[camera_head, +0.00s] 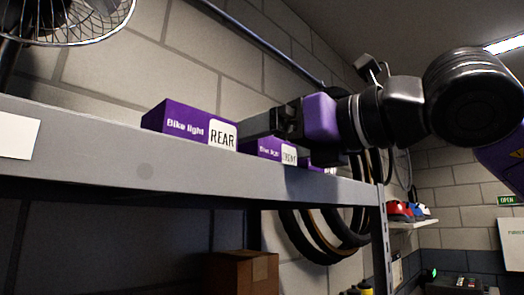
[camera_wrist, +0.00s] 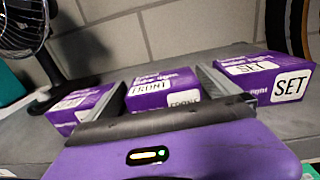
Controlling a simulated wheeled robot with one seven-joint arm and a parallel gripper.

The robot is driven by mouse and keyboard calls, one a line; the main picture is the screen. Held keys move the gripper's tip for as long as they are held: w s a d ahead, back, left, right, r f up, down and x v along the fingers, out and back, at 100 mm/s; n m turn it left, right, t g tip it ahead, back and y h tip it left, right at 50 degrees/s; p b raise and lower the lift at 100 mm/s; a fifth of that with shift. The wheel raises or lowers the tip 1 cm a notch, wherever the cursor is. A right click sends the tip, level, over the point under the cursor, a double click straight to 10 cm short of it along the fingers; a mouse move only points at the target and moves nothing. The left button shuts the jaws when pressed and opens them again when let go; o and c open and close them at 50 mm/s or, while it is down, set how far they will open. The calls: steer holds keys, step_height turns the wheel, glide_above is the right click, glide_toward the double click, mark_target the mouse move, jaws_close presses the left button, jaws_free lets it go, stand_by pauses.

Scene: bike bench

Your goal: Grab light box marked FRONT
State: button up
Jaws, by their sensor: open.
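The purple light box marked FRONT (camera_head: 272,150) stands on the grey shelf, the middle one of three boxes. In the wrist view the FRONT box (camera_wrist: 160,90) lies between the two spread fingers of my gripper (camera_wrist: 161,77), with its near part hidden by the gripper body. My gripper (camera_head: 278,122) is open, reaching in from the right over the boxes in the head view. I cannot tell whether the fingers touch the box.
The REAR box (camera_head: 190,125) stands to the left and the SET box (camera_wrist: 262,78) to the right, both close to the fingers. A fan (camera_wrist: 22,25) stands at the left. The brick wall is behind the shelf (camera_head: 110,148). Tyres (camera_head: 325,235) hang below.

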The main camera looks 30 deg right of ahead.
steer(key=shift+p+x, duration=0.65)
steer(key=shift+x, duration=1.25)
steer(key=shift+d+r, duration=0.15)
steer(key=c, duration=1.3)
steer(key=shift+c, duration=0.2)
